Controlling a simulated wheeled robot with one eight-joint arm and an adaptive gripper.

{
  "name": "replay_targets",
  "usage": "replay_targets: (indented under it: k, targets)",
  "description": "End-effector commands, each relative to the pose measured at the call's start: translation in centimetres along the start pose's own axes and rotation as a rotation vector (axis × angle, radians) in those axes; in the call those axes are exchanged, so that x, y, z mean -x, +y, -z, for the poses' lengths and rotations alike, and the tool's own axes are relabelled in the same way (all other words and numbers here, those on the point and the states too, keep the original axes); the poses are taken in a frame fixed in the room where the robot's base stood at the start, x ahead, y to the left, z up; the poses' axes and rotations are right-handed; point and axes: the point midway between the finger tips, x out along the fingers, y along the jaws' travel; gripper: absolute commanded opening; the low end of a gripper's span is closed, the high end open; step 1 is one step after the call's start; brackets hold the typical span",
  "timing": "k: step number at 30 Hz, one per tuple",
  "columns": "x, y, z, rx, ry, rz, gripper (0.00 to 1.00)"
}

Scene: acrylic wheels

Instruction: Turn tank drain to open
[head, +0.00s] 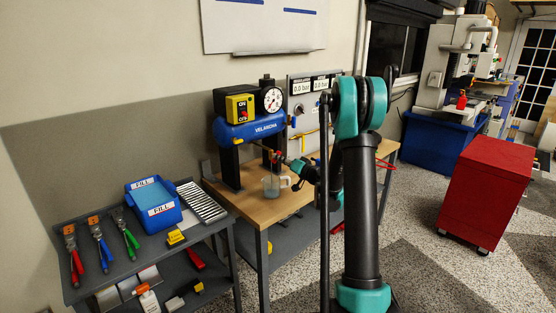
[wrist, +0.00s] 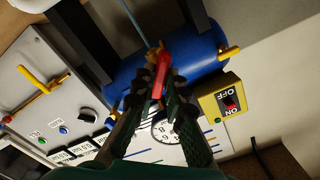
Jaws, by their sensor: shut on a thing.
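The blue tank (head: 248,132) lies on dark legs on the wooden bench in the head view. In the wrist view the tank (wrist: 205,55) appears turned over. The tank drain has a brass body (wrist: 153,51) and a red lever (wrist: 163,63), at the tank's underside. My gripper (wrist: 160,80) has its dark fingers on both sides of the red lever and is shut on it. In the head view my gripper (head: 284,163) is small, below the tank's right end, and the drain is hard to make out there.
A clear jug (head: 271,186) stands on the wooden bench (head: 250,207) below the tank. A yellow ON/OFF switch box (wrist: 222,101) and a round gauge (wrist: 163,131) are close to the tank. A panel with a yellow lever (wrist: 38,83) stands beside it. A red cabinet (head: 487,190) stands at right.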

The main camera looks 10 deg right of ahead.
Motion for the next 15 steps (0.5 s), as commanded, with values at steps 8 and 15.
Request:
replay_targets:
  k: [8,15]
  targets:
    - [0.09,0.03,-0.08,0.302,-0.002,-0.001,0.0]
    - [0.09,0.03,-0.08,0.358,-0.002,-0.001,0.0]
